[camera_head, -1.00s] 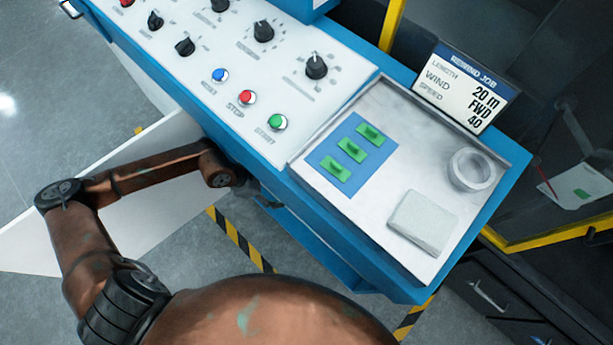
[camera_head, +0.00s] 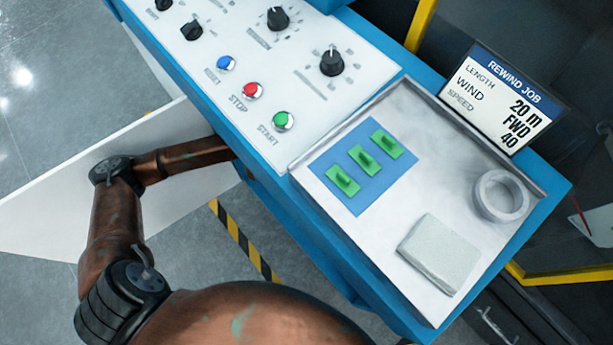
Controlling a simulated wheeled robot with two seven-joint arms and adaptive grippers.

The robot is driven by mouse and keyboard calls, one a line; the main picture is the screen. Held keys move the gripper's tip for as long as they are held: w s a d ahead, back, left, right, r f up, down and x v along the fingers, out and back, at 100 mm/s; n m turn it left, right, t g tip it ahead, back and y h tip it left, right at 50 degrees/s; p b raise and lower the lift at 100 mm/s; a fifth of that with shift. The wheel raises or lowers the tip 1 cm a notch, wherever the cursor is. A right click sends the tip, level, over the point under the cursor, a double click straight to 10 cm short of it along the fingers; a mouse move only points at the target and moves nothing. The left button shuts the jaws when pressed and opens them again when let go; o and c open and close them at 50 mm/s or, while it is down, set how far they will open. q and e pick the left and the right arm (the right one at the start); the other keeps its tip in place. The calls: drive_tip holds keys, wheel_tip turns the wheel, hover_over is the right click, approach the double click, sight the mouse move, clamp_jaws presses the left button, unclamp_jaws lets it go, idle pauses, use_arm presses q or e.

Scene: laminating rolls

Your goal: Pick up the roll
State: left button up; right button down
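A grey ring that looks like a roll of tape (camera_head: 501,196) lies flat in the right part of a shallow metal tray (camera_head: 408,112) on the blue console. It is the only roll-like thing I can make out. My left arm comes in from the left and passes behind the console's near edge, so its gripper is hidden. My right gripper is not in view. Nothing touches the ring.
The tray also holds a pale grey block (camera_head: 439,254) and a blue pad (camera_head: 334,152) with green clips. A control panel with knobs and buttons (camera_head: 282,121) adjoins it. A job display (camera_head: 505,100) stands behind. A white panel (camera_head: 60,210) is at left.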

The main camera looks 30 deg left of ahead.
use_arm(q)
drive_tip(key=shift+r, duration=0.1)
drive_tip(key=shift+c, duration=0.4)
drive_tip(key=c, duration=1.3)
